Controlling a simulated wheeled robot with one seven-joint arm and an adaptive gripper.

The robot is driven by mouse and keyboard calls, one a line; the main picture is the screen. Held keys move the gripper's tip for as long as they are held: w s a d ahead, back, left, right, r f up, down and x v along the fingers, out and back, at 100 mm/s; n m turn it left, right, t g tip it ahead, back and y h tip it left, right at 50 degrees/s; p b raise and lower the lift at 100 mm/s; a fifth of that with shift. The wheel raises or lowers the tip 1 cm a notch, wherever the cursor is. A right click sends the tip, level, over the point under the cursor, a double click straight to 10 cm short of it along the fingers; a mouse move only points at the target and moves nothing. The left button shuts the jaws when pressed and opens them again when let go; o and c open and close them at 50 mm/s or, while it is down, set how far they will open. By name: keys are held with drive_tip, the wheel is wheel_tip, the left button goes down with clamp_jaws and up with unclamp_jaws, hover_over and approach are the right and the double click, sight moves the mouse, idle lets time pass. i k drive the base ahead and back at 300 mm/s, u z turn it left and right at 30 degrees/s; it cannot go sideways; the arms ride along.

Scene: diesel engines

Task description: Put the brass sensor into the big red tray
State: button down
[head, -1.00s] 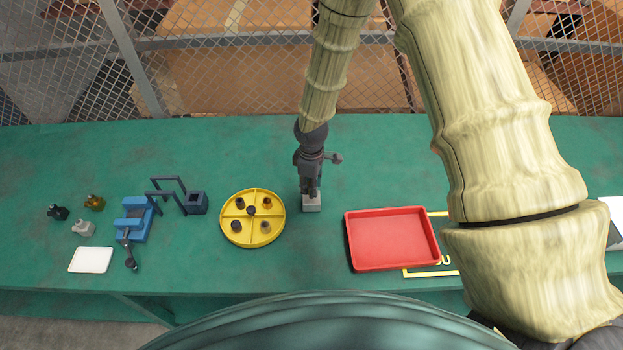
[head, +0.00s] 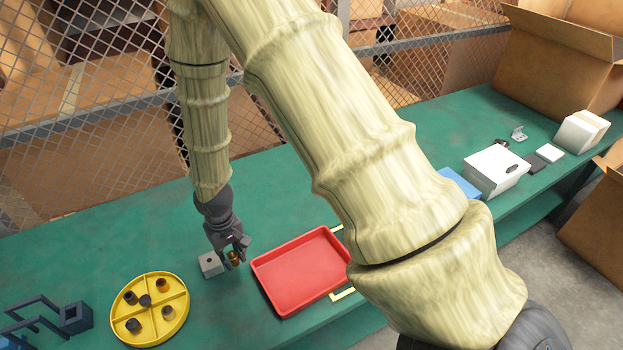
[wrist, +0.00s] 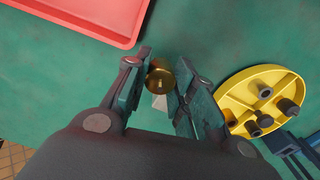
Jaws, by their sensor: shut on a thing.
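The brass sensor (head: 234,258) is between the fingers of my gripper (head: 236,254), which is shut on it. In the wrist view the sensor (wrist: 160,78) shows as a round brass end between the fingertips (wrist: 158,82). The grey block (head: 211,264) stands on the table just left of the gripper in the head view, with a dark hole in its top. The big red tray (head: 262,268) lies just right of the gripper and looks empty. Its corner (wrist: 127,42) is at the upper left of the wrist view.
A yellow divided round tray (head: 182,313) with several dark and brown parts stands left of the grey block. White boxes (head: 495,170) stand far right. My arm hides part of the table right of the red tray.

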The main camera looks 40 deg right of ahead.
sight(287, 282)
drive_tip(key=z, duration=2.35)
drive_tip(key=k, duration=1.05)
drive_tip(key=u, duration=1.35)
drive_tip(key=i, duration=0.5)
